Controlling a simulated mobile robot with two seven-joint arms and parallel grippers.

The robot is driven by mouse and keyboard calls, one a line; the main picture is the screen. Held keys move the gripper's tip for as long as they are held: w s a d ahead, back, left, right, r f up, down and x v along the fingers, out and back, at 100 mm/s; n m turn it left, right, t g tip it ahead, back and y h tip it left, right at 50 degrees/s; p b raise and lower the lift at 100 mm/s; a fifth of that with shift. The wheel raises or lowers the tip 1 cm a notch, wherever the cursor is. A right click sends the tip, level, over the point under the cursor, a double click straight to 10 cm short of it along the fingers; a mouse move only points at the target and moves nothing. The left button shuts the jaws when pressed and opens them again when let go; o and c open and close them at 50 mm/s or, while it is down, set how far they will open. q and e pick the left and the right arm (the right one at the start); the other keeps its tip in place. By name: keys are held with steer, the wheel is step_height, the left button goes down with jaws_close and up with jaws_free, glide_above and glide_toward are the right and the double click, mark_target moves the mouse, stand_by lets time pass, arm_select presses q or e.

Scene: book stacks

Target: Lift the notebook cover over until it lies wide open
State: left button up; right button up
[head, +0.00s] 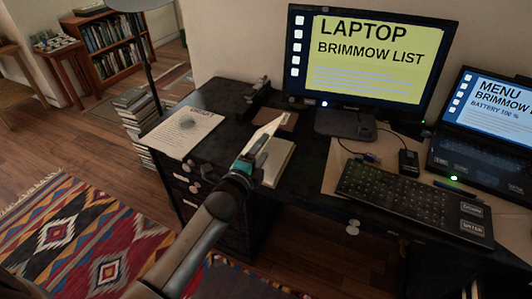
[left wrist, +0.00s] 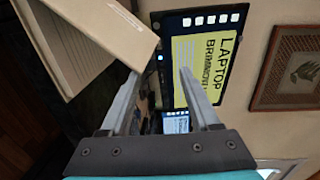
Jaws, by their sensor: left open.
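The notebook (head: 279,163) lies on the dark desk just right of my left gripper, with pale pages showing. A pale, pointed panel (head: 268,128), which looks like its cover, stands tilted up beside the gripper. In the left wrist view the light brown cover (left wrist: 112,27) is raised at an angle over the pale page block (left wrist: 50,45) at the upper left. My left gripper (head: 257,147) is open at the notebook; its two fingers are apart and nothing shows between them in the left wrist view (left wrist: 160,78). Contact with the cover cannot be told. My right gripper is not in view.
A monitor (head: 370,58) stands behind the notebook, and a keyboard (head: 412,200) and laptop (head: 490,120) are to its right. A printed sheet (head: 184,131) lies on the left part of the desk. A book stack (head: 133,108) stands on the floor beyond.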

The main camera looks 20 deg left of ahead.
arm_select(q)
steer(key=shift+a+r+p, duration=0.8)
steer(key=shift+a+p, duration=0.05)
steer(key=shift+p, duration=0.05)
steer(key=shift+a+r+p, duration=0.65)
steer(key=shift+a+p, duration=0.05)
steer(key=shift+a, duration=0.3)
